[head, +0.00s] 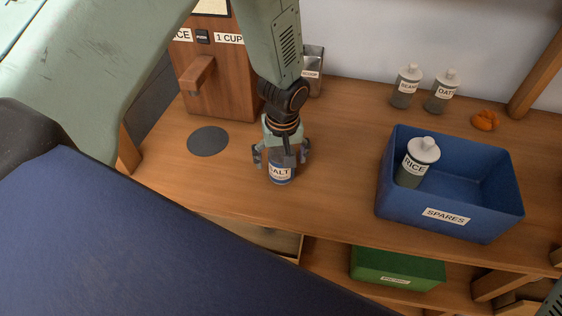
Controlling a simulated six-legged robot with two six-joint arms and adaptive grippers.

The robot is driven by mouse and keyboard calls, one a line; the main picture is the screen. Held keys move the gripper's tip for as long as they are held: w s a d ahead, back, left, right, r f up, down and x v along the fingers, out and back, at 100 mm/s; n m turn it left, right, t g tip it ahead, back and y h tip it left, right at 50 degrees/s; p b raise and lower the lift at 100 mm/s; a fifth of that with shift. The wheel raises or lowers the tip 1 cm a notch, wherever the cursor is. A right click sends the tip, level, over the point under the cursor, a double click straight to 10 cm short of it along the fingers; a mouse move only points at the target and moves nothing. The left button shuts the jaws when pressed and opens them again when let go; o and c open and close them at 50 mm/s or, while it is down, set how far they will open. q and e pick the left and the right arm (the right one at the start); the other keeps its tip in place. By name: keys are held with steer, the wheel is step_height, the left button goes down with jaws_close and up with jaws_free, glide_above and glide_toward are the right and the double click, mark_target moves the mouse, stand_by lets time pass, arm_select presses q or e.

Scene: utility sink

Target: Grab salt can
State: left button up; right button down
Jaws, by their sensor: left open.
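The salt can (280,173) stands upright on the wooden counter, left of the blue bin. The can's top is hidden by the gripper. I cannot tell whether the fingers touch it. My right gripper does not show.
A wooden dispenser (215,75) and dark disc (208,141) are at left.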

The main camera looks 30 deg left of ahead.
arm_select(q)
steer(key=shift+w+d, duration=0.1)
steer(key=shift+d, duration=0.05)
steer(key=shift+c, duration=1.1)
steer(key=c, duration=1.3)
